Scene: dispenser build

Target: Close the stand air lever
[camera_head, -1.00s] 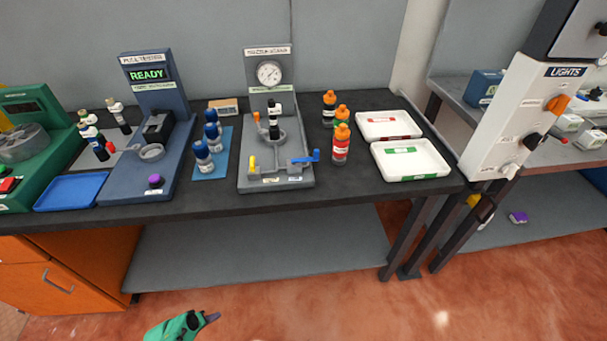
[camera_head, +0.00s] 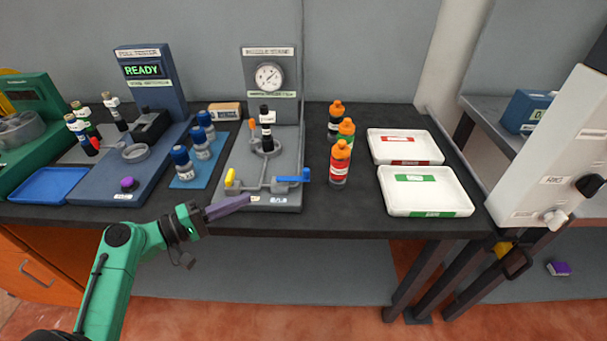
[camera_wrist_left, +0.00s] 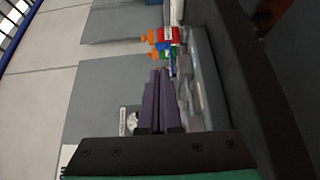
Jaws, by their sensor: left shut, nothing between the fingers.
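The grey stand (camera_head: 286,147) with a round gauge (camera_head: 268,77) stands on the dark bench. At its front are a yellow lever (camera_head: 230,178), upright at the left, and a blue lever (camera_head: 292,178), lying sideways and pointing right. The small labels below them are too blurred to tell which is the air lever. A dark bottle with a white band (camera_head: 267,130) stands in the stand's ring. My left gripper (camera_head: 246,199) is shut and empty, its purple fingers just in front of the stand, below the yellow lever. Its fingers also show in the wrist view (camera_wrist_left: 160,75).
Blue-capped bottles (camera_head: 182,163) stand left of the stand, beside the blue READY machine (camera_head: 150,75). Orange-capped bottles (camera_head: 340,165) stand to its right, then two white trays (camera_head: 430,209). The bench surface between stand and trays is partly clear.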

